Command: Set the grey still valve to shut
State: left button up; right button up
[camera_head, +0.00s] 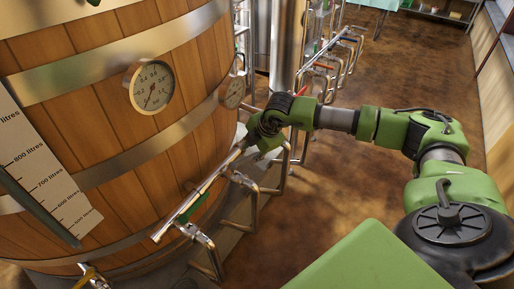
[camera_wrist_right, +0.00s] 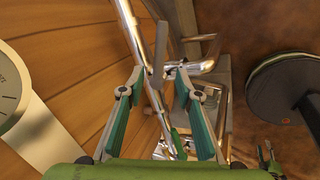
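A grey lever handle (camera_wrist_right: 161,47), which looks like the grey valve, shows in the right wrist view on a chrome pipe (camera_wrist_right: 133,32) beside the wooden vat. The lever lies roughly upright in the picture, just beyond and between the fingertips. My right gripper (camera_wrist_right: 160,76) is open, its two green-padded fingers apart on either side of the pipe. I cannot tell whether either finger touches the lever. In the head view my right gripper (camera_head: 262,134) is at the upper end of the chrome pipe (camera_head: 195,197) and hides the grey lever. My left gripper is not in view.
The wooden vat (camera_head: 120,120) with a dial gauge (camera_head: 151,87) fills the left. A green valve handle (camera_head: 188,212) and a yellow one (camera_head: 85,280) sit lower along the pipework. More taps (camera_head: 335,55) stand behind. The brown floor (camera_head: 310,180) is open to the right.

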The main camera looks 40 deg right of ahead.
aim_at(251, 156)
jog(key=shift+m+h, duration=0.3)
jog(key=shift+h, duration=0.1)
jog(key=f, duration=0.1)
jog(key=w+d+f+b, duration=0.1)
jog(key=f, duration=0.1)
jog(key=w+d+f+b, duration=0.1)
jog(key=shift+d+f, duration=0.2)
jog(key=shift+w, duration=0.15)
jog(key=shift+f+b, duration=0.45)
jog(key=shift+b, duration=0.3)
jog(key=shift+b+x, duration=0.9)
jog(key=shift+x, duration=0.05)
jog(key=shift+w+a+r, duration=0.1)
jog(key=shift+w, duration=0.05)
